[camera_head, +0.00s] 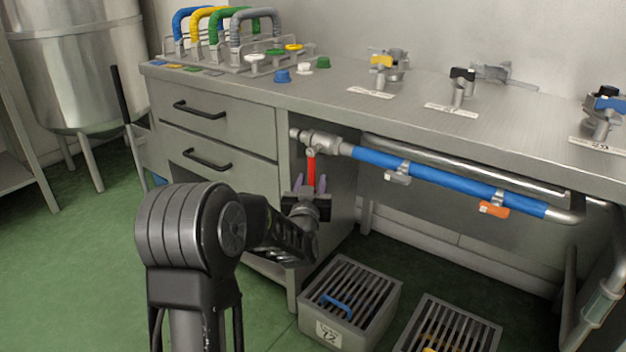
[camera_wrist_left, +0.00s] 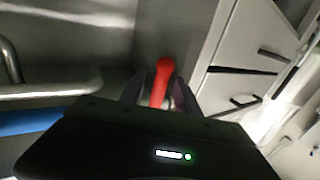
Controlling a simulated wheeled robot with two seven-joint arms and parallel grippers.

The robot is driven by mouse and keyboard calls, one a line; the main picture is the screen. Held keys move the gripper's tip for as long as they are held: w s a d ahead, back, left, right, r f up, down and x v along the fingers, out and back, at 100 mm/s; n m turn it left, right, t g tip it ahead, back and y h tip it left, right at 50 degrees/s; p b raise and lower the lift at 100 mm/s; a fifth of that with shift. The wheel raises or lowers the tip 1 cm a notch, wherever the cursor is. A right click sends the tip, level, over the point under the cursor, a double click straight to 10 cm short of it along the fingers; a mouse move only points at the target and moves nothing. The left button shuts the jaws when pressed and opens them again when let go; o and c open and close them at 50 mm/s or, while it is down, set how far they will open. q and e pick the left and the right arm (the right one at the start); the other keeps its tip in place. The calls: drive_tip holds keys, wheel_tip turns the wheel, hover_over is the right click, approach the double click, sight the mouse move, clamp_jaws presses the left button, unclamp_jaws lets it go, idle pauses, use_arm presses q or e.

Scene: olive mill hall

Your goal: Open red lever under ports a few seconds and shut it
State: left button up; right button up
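The red lever (camera_head: 311,168) hangs straight down from a metal valve (camera_head: 318,140) at the left end of the blue pipe, under the bench top. My left gripper (camera_head: 310,186) is just below the valve, with its two fingers on either side of the lever's lower end. In the left wrist view the red lever (camera_wrist_left: 163,78) stands between the fingertips, with gaps at its sides, so the gripper looks open around it. The ports (camera_head: 460,87) with yellow, black and blue handles sit on the bench above. My right gripper is not in view.
The blue pipe (camera_head: 430,177) carries small grey (camera_head: 398,176) and orange (camera_head: 494,209) handles. A drawer cabinet (camera_head: 215,133) stands left of the lever. Two slatted crates (camera_head: 375,315) stand on the floor below. A rack with coloured hoses (camera_head: 232,45) is on the bench.

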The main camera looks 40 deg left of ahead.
sight(313, 177)
use_arm(q)
drive_tip(key=shift+x, duration=1.6)
drive_tip(key=shift+c, duration=0.4)
clamp_jaws()
